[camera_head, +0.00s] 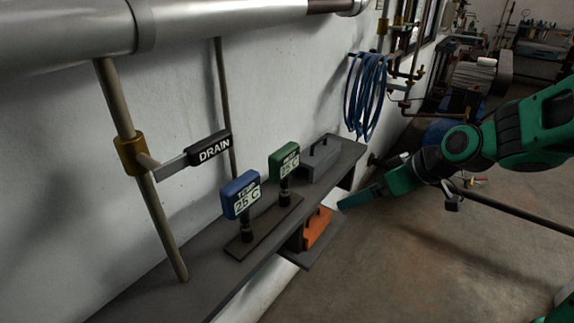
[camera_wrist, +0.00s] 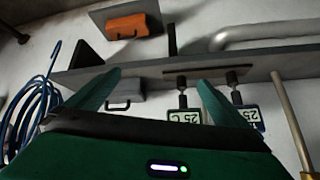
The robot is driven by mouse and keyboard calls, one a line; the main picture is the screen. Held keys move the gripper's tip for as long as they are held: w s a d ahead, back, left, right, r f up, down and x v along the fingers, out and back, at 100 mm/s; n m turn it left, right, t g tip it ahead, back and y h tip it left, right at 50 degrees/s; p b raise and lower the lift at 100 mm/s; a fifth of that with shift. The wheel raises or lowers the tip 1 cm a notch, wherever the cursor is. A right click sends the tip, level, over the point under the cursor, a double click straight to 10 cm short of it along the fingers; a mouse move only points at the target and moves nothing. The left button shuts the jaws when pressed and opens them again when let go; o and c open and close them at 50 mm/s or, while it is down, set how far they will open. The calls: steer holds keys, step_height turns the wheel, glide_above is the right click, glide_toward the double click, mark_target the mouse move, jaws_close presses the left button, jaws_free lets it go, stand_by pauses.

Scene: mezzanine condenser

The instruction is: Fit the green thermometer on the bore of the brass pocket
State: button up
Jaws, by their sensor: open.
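The green thermometer (camera_head: 284,162), with a "25 C" face, stands upright on its stem in a dark rack strip (camera_head: 240,243) on the wall shelf. It also shows upside down in the wrist view (camera_wrist: 184,116), partly behind a finger. A similar blue thermometer (camera_head: 241,196) stands to its left in the head view. My gripper (camera_head: 343,205) is open and empty, at the shelf's front edge, right of the green thermometer and apart from it. Its spread fingers show in the wrist view (camera_wrist: 158,77). I cannot make out a brass pocket for certain.
A brass fitting (camera_head: 127,153) with a DRAIN lever (camera_head: 208,150) juts out above the shelf (camera_head: 180,270). A grey toolbox (camera_head: 321,158) sits on the shelf, an orange one (camera_head: 317,228) below. Blue hose (camera_head: 366,95) hangs behind. The floor at right is mostly clear.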

mark_target(290, 152)
steer(key=w+a+r+n+t+y, duration=0.1)
steer(key=w+a+r+y, duration=0.1)
steer(key=a, duration=0.2)
steer(key=w+a+r+n+t+y, duration=0.1)
steer(key=w+a+r+y, duration=0.1)
steer(key=a, duration=0.3)
steer(key=w+a+r+n+y, duration=0.1)
steer(key=w+a+r, duration=0.1)
steer(key=a, duration=0.3)
steer(key=shift+w+r+n+t+y, duration=0.25)
steer(key=shift+w+n+t+y, duration=0.1)
steer(key=shift+n+t+y, duration=0.05)
steer(key=x, duration=0.4)
steer(key=shift+w+a+r, duration=0.2)
steer(key=shift+a+r, duration=0.05)
steer(key=shift+a, duration=0.05)
steer(key=x, duration=0.6)
steer(key=shift+a, duration=0.2)
steer(key=shift+w, duration=0.15)
steer(key=c, duration=1.2)
steer(key=shift+o, duration=0.2)
steer(key=shift+r, duration=0.15)
